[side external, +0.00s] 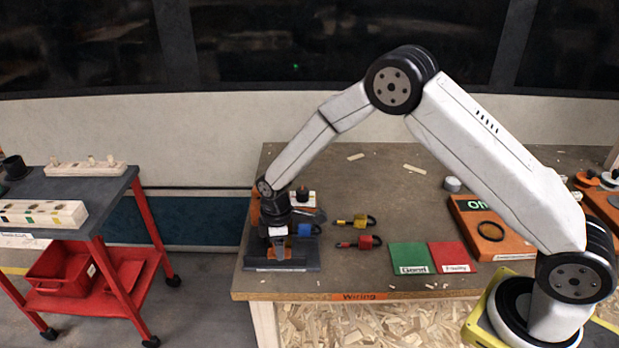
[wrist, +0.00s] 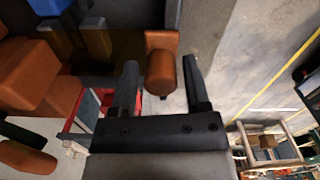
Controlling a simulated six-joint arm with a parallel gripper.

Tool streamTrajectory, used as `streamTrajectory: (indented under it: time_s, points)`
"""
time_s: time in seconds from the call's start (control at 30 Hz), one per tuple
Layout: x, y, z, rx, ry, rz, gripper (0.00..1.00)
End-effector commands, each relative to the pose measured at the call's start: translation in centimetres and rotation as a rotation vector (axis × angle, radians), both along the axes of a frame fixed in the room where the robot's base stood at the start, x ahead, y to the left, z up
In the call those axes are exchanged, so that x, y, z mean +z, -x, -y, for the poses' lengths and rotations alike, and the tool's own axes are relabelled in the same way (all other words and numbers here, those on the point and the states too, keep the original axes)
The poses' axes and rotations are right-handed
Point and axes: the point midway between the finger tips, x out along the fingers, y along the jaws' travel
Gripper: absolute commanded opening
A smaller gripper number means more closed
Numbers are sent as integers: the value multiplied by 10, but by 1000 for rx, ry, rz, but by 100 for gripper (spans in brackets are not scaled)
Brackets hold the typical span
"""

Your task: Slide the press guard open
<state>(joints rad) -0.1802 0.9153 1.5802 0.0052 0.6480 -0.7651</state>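The press (side external: 300,263) stands on a dark base at the table's left front corner, with orange parts on it. My gripper (side external: 277,238) is over it and hides much of it, so I cannot tell the guard's position in the side view. In the wrist view, my gripper (wrist: 160,66) is open. A rounded orange handle (wrist: 161,76) on an orange block lies between the two black fingers, with a gap visible on each side. I cannot tell how deep it sits between them.
Green (side external: 409,257) and red (side external: 453,256) mats lie further right. A red trolley (side external: 110,270) stands left of the table, across a gap.

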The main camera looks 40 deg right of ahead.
Motion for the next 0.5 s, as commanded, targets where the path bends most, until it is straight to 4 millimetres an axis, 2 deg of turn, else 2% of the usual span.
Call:
streamTrajectory:
  time_s: [0.03,0.17,0.5]
  points:
    - [0,0,0,0,0,0,41]
    - [0,0,0,0,0,0,0]
    - [0,0,0,0,0,0,0]
